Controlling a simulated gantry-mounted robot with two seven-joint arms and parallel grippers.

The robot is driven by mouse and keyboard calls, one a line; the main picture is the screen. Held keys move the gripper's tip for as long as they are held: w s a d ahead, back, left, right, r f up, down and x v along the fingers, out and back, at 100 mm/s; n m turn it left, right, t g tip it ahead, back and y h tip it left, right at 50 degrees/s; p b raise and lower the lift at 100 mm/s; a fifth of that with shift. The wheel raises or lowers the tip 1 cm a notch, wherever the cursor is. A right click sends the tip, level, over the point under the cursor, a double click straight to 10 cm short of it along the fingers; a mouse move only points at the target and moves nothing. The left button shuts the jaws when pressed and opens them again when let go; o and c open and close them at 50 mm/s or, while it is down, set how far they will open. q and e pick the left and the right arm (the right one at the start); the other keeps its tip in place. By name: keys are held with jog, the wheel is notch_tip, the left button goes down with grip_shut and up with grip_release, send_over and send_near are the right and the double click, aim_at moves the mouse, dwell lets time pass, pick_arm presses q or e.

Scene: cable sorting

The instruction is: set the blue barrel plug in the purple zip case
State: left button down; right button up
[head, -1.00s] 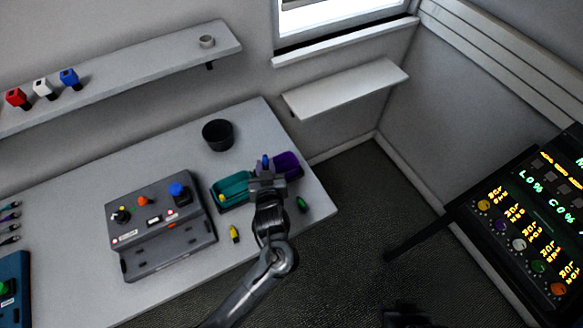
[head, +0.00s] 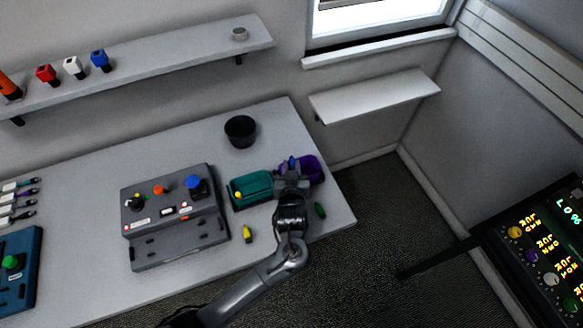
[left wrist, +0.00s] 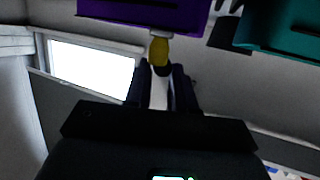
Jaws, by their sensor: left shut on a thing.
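The blue barrel plug (head: 291,162) shows as a small blue tip at the fingertips of my left gripper (head: 291,175), which is shut on it. The purple zip case (head: 315,172) lies open just right of the gripper, partly hidden by it. In the left wrist view, the purple case (left wrist: 145,12) fills the top edge. A yellow piece (left wrist: 159,50) with a dark end shows just below it, at the tips of my left gripper (left wrist: 165,75). I cannot tell whether the plug touches the case. My right gripper is not in view.
A teal case (head: 252,187) stands directly left of the gripper; it also shows in the left wrist view (left wrist: 285,30). A yellow plug (head: 248,234) and a green plug (head: 320,210) lie on the table. A black cup (head: 240,131) stands behind, a grey control box (head: 175,240) left.

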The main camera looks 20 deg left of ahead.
pick_arm(q)
jog(key=shift+f, duration=0.6)
jog(key=shift+w, duration=0.1)
jog(key=c, duration=0.9)
grip_release()
jog(key=shift+c, duration=0.2)
jog(key=shift+r, duration=0.1)
